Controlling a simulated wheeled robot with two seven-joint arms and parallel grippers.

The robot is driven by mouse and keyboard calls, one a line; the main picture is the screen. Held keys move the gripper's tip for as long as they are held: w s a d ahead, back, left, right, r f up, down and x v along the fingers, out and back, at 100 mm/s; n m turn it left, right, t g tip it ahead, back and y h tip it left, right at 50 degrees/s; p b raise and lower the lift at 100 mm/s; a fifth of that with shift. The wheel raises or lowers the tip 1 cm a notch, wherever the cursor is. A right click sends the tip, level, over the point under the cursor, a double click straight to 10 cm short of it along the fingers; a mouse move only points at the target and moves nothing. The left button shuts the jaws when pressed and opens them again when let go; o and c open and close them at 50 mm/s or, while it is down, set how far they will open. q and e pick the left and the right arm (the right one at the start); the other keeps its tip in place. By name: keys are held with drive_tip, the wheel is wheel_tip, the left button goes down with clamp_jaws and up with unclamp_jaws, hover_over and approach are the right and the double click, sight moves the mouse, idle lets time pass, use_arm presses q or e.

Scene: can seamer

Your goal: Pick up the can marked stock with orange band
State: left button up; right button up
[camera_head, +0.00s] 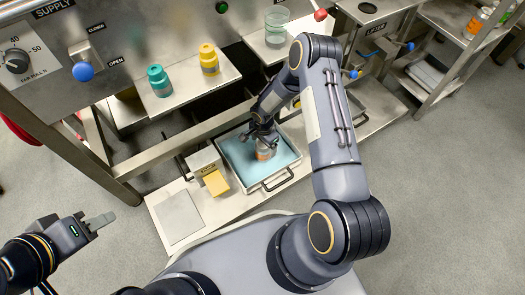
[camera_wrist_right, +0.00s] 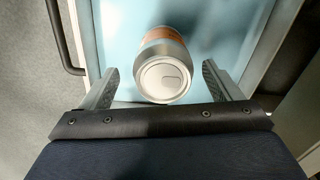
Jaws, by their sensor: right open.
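The can with the orange band (camera_head: 265,152) stands in a blue-lined tray (camera_head: 233,157) in the head view. In the right wrist view the can (camera_wrist_right: 163,78) shows its silver lid, with the orange band at its far end. My right gripper (camera_head: 262,136) is above the can. In the right wrist view my right gripper (camera_wrist_right: 160,85) is open, with one finger on each side of the can and gaps between. The marking on the can is not readable. My left gripper (camera_head: 100,222) is at the lower left, away from the tray, and its fingers look close together.
A teal bottle (camera_head: 160,82) and a yellow bottle (camera_head: 209,60) stand on a raised shelf. A clear container (camera_head: 276,25) stands on another shelf. The tray has raised walls and dark handles (camera_head: 278,181).

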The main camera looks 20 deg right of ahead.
drive_tip(key=f+b, duration=0.1)
drive_tip(key=f, duration=0.3)
drive_tip(key=shift+w+f+b, duration=0.1)
drive_tip(key=shift+w+b, duration=0.1)
drive_tip(key=shift+b, duration=0.2)
drive_tip(key=c, duration=1.3)
